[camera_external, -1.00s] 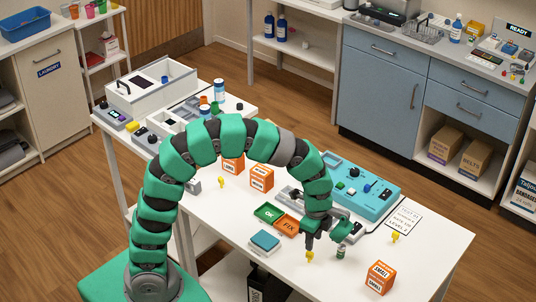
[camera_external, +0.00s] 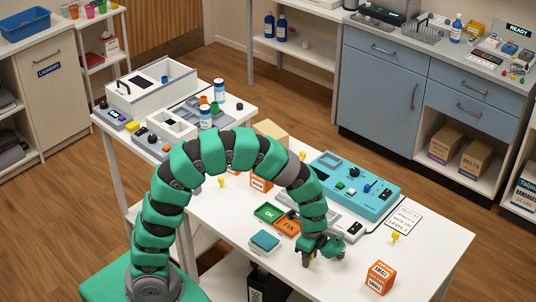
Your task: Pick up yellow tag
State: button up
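My gripper (camera_external: 308,257) points down at the front part of the white table (camera_external: 420,262), between the blue-lidded block and an orange box. Its dark fingers are low, at the spot where a yellow tag stood earlier. That tag is now mostly or wholly hidden by the fingers, and I cannot tell whether they are closed on it. Another yellow tag (camera_external: 396,237) stands to the right, beside the printed sheet. A further yellow tag (camera_external: 221,182) stands at the left, close to my arm.
An orange box (camera_external: 380,278) stands at the front right. A blue-lidded block (camera_external: 264,241) lies left of my gripper, with green OK (camera_external: 269,213) and orange FIX (camera_external: 287,227) trays behind. A teal device (camera_external: 352,188) and a printed sheet (camera_external: 403,218) lie farther back.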

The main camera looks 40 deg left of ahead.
grip_shut()
jog(key=shift+r+p, duration=0.4)
jog(key=shift+r, duration=1.3)
jog(key=shift+s+a+r, duration=0.1)
jog(key=shift+s+a, duration=0.05)
jog(key=shift+s, duration=0.1)
jog(key=s+a+r+p, duration=0.1)
jog(key=s+a, duration=0.7)
jog(key=s, duration=0.5)
jog(key=shift+a+r, duration=0.2)
jog(key=shift+a, duration=0.05)
